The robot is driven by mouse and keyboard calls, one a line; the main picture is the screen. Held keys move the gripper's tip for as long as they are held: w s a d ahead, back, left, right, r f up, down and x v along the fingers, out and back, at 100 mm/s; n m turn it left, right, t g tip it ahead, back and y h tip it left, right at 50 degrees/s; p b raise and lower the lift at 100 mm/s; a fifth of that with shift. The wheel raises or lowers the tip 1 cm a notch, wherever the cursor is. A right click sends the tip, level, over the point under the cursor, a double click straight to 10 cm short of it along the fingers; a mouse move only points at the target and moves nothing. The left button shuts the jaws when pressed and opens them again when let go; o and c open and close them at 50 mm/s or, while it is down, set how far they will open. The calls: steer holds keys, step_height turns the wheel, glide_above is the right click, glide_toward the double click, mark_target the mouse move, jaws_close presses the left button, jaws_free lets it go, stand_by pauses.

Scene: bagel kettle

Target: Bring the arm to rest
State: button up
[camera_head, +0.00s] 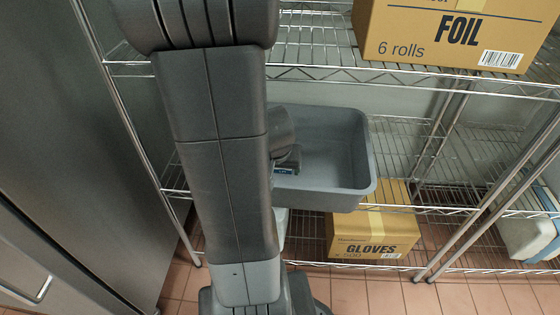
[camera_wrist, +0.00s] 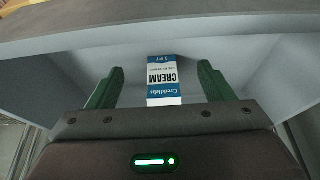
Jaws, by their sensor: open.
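My gripper (camera_wrist: 160,72) is open in the wrist view, its two green fingers apart on either side of a small white and blue cream carton (camera_wrist: 165,82). Clear gaps show between the carton and both fingers. The carton is inside a grey bin (camera_wrist: 265,68), whose pale walls fill much of this view. In the head view the bin (camera_head: 340,200) is on the middle wire shelf. My arm crosses in front of its left part and hides most of my gripper. A small blue and white patch shows beside my wrist there.
A foil box (camera_head: 430,55) sits on the upper shelf and a gloves box (camera_head: 372,232) on the lower shelf. A pale container (camera_head: 530,235) is at the right. Shelf posts (camera_head: 120,110) and a steel door (camera_head: 60,120) stand to the left. The bin's right part looks empty.

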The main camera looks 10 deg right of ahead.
stand_by(0.3)
steer(key=w+d, duration=0.1)
steer(key=w, duration=0.2)
steer(key=w+d, duration=0.1)
steer(key=w, duration=0.3)
steer(key=w+d+p, duration=0.1)
steer(key=w, duration=0.3)
steer(key=shift+d+f, duration=0.1)
steer(key=shift+d, duration=0.2)
steer(key=shift+b+x, duration=0.9)
steer(key=shift+x, duration=0.35)
steer(key=shift+r, duration=0.25)
steer(key=shift+p, duration=0.3)
